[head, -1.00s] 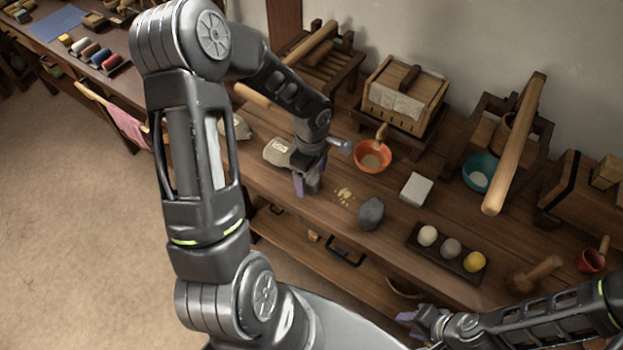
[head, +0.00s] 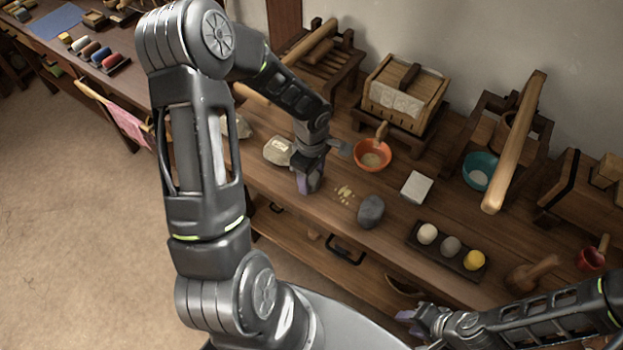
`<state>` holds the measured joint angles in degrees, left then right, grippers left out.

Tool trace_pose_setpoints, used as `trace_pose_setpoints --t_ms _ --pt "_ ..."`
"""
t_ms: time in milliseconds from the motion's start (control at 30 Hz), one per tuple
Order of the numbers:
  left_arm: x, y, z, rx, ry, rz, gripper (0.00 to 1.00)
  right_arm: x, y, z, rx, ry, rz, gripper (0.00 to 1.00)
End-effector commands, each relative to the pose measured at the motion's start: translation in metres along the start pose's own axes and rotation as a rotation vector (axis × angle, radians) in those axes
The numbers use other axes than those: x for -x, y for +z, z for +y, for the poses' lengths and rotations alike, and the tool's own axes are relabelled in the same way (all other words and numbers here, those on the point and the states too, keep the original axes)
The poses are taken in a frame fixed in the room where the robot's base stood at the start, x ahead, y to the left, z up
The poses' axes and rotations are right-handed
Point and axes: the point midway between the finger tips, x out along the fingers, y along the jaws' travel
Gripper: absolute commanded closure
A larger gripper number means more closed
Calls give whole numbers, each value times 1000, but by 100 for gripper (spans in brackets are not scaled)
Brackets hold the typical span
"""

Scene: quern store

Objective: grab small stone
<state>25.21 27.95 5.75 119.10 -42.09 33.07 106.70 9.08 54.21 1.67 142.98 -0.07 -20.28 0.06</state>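A dark grey rounded stone (head: 370,212) sits on the wooden bench in the head view, right of a scatter of yellow grains (head: 345,194). My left gripper (head: 307,186) points down over the bench's front part, left of the grains and apart from the stone. Its purple-tipped fingers are seen from a side that hides the gap between them. My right gripper (head: 408,316) is low in the picture, in front of the bench, far from the stone. It is small and partly hidden by its own arm, so its opening does not show.
A dark tray (head: 445,262) with a white, a grey and a yellow ball lies right of the stone. A white block (head: 417,187), an orange bowl (head: 372,156) and a pale sack (head: 277,151) stand behind. A wooden pestle-like tool (head: 535,273) lies at right.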

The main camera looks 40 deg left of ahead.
Motion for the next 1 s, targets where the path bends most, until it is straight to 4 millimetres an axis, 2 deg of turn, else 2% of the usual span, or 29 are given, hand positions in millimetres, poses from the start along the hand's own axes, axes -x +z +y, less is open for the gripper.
trace_pose_setpoints --t_ms 67,633,1000 --pt "0 0 0 0 0 0 53 0 0 0 0 0 0 64" --pt "0 0 0 0 0 0 100 0 0 0 0 0 0 64" --pt "4 0 1 -1 2 1 100 0 0 0 0 0 0 64"
